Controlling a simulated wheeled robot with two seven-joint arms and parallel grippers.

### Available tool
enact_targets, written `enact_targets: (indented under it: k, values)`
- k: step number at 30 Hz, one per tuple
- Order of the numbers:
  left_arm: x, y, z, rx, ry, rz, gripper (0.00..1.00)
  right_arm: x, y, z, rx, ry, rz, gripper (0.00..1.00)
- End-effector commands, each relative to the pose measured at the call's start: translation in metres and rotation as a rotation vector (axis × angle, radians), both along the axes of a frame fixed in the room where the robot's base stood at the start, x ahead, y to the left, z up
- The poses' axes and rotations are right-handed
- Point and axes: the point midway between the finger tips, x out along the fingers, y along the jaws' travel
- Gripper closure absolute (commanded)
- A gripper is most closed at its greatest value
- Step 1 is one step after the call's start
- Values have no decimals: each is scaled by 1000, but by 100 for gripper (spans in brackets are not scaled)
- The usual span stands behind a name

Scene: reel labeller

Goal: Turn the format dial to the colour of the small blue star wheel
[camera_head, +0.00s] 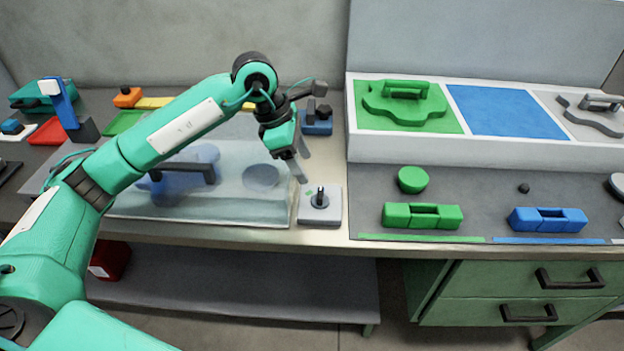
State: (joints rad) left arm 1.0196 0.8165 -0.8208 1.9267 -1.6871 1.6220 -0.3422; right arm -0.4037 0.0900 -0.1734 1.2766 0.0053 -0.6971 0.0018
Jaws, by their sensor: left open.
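The format dial (320,200) is a round grey knob with a dark upright grip, on a light grey block near the table's front edge. A small green mark shows on the block just left of the knob; which way the knob points is too small to tell. My left gripper (301,172) is open and empty, pointing down just above and behind the dial, apart from it. My right gripper is out of view.
A clear cover (230,207) stands close left of the dial. A white rack (420,150) at right has a green part (405,112), an empty blue panel (505,110) and a grey part. Green (422,216) and blue (547,220) blocks lie on the dark mat.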

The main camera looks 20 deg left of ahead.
Motion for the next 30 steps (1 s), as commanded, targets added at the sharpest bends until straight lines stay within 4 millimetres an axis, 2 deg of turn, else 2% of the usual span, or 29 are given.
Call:
enact_targets:
  k: [3, 9, 30]
  values:
    - [-2, 9, 21, 0, -3, 1, 41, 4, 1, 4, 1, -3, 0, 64]
    - [-5, 16, 41, -1, -1, 0, 41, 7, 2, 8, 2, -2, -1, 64]
    - [-5, 18, 45, 0, 0, 0, 41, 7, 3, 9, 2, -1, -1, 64]
